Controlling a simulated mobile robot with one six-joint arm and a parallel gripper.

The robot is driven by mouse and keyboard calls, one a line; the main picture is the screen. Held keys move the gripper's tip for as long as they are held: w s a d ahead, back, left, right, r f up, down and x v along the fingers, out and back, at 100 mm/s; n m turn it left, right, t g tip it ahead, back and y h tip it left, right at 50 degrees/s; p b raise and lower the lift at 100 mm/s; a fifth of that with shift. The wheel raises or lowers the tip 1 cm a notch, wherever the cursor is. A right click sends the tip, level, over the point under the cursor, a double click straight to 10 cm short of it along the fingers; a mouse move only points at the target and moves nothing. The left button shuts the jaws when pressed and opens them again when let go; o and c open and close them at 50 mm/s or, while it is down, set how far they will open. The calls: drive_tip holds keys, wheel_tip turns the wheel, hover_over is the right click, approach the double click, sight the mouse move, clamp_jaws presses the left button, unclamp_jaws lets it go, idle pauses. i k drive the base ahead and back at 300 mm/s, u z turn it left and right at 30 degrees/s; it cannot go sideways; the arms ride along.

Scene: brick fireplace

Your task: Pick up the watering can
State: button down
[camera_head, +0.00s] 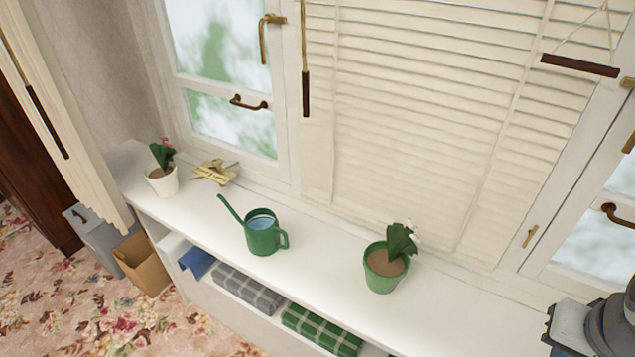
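The green watering can (262,238) stands upright on the white shelf top (330,262), left of the middle in the head view. Its long thin spout points to the upper left and its loop handle is on the right side. Its top is open and a pale blue surface, like water, shows inside. Nothing touches or holds it. The fingers of my gripper do not show in the head view.
A white pot with a pink-flowered plant (162,179) and a yellowish metal object (215,172) stand to the left. A green pot with a white-flowered plant (384,268) stands to the right. Windows and blinds (430,110) rise behind. Folded cloths (248,288) lie below.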

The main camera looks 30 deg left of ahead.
sight(261, 226)
drive_tip(key=u, duration=3.15)
drive_tip(key=i, duration=0.3)
drive_tip(key=z, duration=0.55)
